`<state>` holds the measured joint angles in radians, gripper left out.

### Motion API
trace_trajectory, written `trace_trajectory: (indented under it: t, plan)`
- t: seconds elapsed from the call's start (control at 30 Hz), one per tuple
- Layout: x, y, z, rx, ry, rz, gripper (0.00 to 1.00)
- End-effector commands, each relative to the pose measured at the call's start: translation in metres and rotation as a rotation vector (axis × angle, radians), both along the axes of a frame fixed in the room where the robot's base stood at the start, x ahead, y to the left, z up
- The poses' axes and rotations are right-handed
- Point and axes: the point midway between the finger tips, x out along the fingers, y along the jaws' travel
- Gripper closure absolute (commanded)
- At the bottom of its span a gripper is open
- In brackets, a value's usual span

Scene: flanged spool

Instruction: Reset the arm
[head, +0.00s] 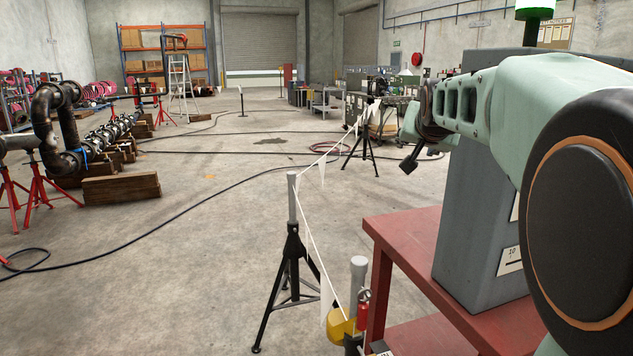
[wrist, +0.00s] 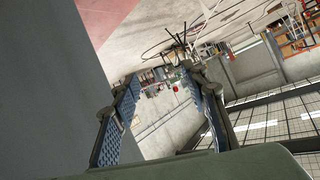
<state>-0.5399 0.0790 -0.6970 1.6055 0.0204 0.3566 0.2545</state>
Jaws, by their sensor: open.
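My arm reaches in from the right side of the head view, its pale green links passing in front of a tall grey block (head: 470,215). My gripper (head: 409,150) is at the arm's far end, beyond the block, seen small and partly hidden by the wrist. In the wrist view my gripper (wrist: 166,84) shows two blue-padded fingers spread apart with nothing between them. The grey block (wrist: 45,110) fills the left of that view, close beside the left finger.
The grey block stands on a red table (head: 405,240). A rope barrier with black tripod posts (head: 292,245) runs beside the table. Pipework (head: 75,130) on red stands and timber is at the left. The concrete floor between is mostly open, with hoses (head: 190,205) across it.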

Motion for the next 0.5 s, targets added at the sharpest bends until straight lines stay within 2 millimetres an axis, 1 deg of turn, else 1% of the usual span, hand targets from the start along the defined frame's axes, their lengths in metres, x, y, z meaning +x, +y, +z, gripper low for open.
trace_trajectory:
  t: [0.03,0.07,0.1,0.17,0.2,0.27,0.3,0.4,0.47,0.5]
  plan:
    - [0.002,0.004,0.045,-0.053,-0.067,0.023,0.59]
    - [0.003,0.005,0.066,-0.088,-0.104,0.034,0.59]
    - [0.003,0.006,0.093,-0.130,-0.150,0.046,0.59]
    - [0.002,0.008,0.129,-0.186,-0.212,0.062,0.59]
    - [0.001,0.009,0.150,-0.218,-0.250,0.073,0.59]
    - [-0.003,0.010,0.178,-0.262,-0.301,0.086,0.59]
    - [-0.006,0.012,0.196,-0.288,-0.331,0.094,0.59]
    - [-0.015,0.012,0.235,-0.349,-0.403,0.113,0.59]
    - [-0.024,0.011,0.255,-0.383,-0.442,0.124,0.59]
    - [-0.030,0.008,0.261,-0.399,-0.457,0.129,0.59]
